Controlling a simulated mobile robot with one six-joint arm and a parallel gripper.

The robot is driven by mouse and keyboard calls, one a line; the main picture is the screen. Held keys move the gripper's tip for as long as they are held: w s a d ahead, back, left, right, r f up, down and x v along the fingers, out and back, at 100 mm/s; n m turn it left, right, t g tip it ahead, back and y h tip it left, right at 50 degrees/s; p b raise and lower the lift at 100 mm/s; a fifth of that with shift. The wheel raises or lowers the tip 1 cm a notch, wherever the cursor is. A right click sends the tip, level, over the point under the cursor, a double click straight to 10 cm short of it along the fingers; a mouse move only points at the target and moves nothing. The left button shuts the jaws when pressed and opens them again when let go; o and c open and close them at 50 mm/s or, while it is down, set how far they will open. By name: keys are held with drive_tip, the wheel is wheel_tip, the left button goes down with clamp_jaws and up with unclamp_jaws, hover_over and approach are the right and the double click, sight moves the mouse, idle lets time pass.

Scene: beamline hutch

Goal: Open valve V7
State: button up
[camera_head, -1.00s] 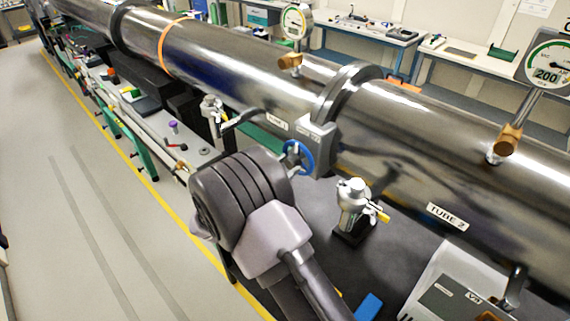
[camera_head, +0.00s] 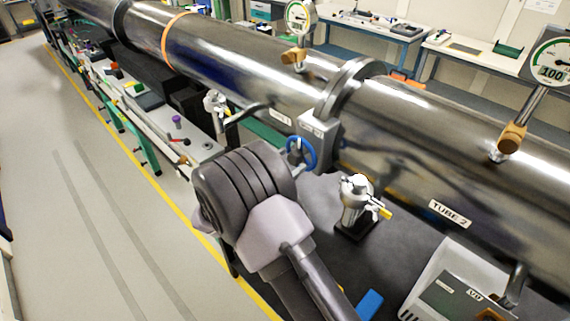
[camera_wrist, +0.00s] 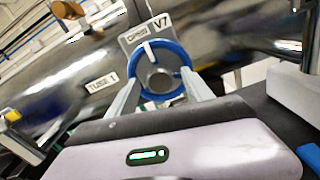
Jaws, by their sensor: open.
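Valve V7's blue handwheel (camera_wrist: 172,52) fills the middle of the wrist view, with a white mark on its upper rim. Behind it a grey plate (camera_wrist: 135,38) reads V7 and bears a small label whose text I cannot read surely. My gripper (camera_wrist: 160,84) is open. Its two pale fingers reach up on the left and right of the wheel's lower half; whether they touch the rim I cannot tell.
A large steel tube (camera_head: 405,135), labelled TUBE 2, runs across the scene. A silver valve with a yellow part (camera_head: 355,200) stands right of the wheel. A gauge (camera_head: 552,62) reads 100. A box marked V11 or similar (camera_head: 460,295) sits lower right. The left floor is clear.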

drive_tip(key=v, duration=1.7)
drive_tip(key=shift+s, duration=0.2)
drive_tip(key=shift+r, duration=0.1)
drive_tip(key=s+d+m+g+y+b, duration=0.1)
drive_tip(key=s+d+m+g+b, duration=0.3)
drive_tip(key=d, duration=0.4)
drive_tip(key=s+d+f+m+g+y+b, duration=0.1)
drive_tip(key=s+d+m+g+y+b, duration=0.1)
drive_tip(key=d+m+g, duration=0.4)
drive_tip(key=s+d+m+g+y+b, duration=0.1)
drive_tip(key=s+d+m+g+b, duration=0.2)
drive_tip(key=d, duration=0.6)
drive_tip(key=s+a+f+m+t+y+b, duration=0.1)
drive_tip(key=s+f+m+t+y+b, duration=0.1)
drive_tip(key=m, duration=0.6)
drive_tip(key=s+a+f+m+t+y+b, duration=0.1)
drive_tip(key=s+f+m+t+y+b, duration=0.1)
drive_tip(key=s+m+t+y+b, duration=0.2)
drive_tip(key=s+m+y+b, duration=0.2)
drive_tip(key=s+m+y, duration=0.2)
drive_tip(key=s, duration=0.2)
drive_tip(key=shift+y+b, duration=0.4)
